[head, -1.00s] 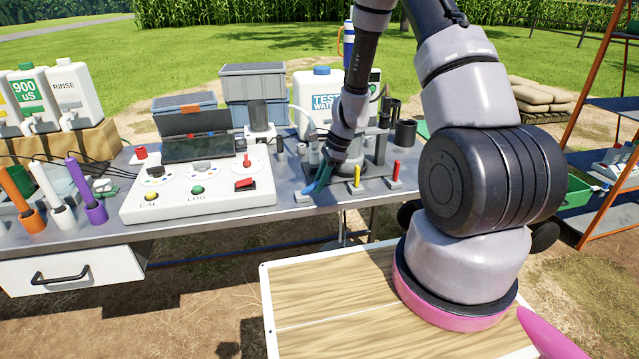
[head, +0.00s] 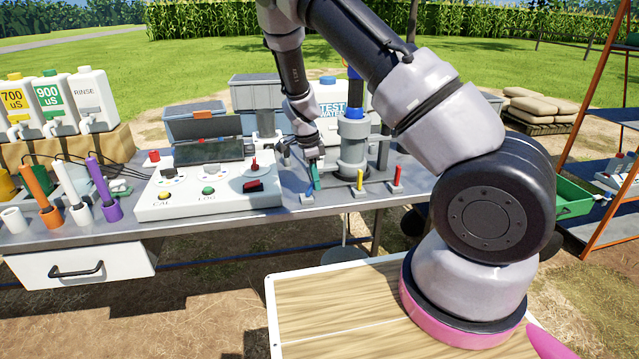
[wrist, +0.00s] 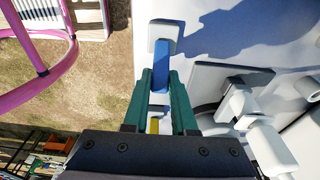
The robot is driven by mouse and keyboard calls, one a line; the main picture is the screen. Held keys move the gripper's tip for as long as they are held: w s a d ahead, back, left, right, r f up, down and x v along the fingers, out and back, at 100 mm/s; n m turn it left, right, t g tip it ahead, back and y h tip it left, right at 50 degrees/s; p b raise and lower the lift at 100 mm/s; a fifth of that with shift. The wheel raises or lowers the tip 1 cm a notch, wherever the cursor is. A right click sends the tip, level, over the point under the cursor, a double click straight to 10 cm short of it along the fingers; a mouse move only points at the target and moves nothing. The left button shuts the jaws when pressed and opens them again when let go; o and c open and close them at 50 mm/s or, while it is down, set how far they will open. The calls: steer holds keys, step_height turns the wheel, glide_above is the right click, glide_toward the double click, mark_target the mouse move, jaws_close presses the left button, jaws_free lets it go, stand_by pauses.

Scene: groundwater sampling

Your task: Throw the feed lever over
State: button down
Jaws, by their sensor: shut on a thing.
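My gripper (head: 316,178) has teal fingers and is at the left end of a row of three small levers on the table's front edge. In the wrist view, my gripper (wrist: 162,85) is shut on a blue lever (wrist: 163,60) that ends in a pale block (wrist: 165,30). In the head view, the fingers hide most of this lever; its grey foot (head: 307,198) shows below. A yellow lever (head: 360,180) and a red lever (head: 397,177) stand to its right, apart from the fingers. I read no label saying which is the feed lever.
A white control box (head: 208,190) with knobs and buttons sits just left of my gripper. A grey cylinder with a blue top (head: 352,145) stands behind the levers. A white test-water container (head: 331,95) stands further back.

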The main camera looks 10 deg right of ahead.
mark_target(311, 185)
steer(key=a+h, duration=0.1)
steer(key=h, duration=0.2)
steer(key=shift+a+r, duration=0.25)
steer(key=shift+a, duration=0.15)
steer(key=shift+a+r+h, duration=0.1)
steer(key=shift+a+h, duration=0.2)
steer(key=shift+h, duration=0.4)
steer(key=shift+a+h, duration=0.3)
steer(key=shift+h, duration=0.4)
steer(key=c, duration=0.7)
jaws_free()
steer(key=shift+a, duration=0.1)
steer(key=v, duration=1)
steer(key=shift+a+r, duration=0.2)
steer(key=shift+r, duration=0.05)
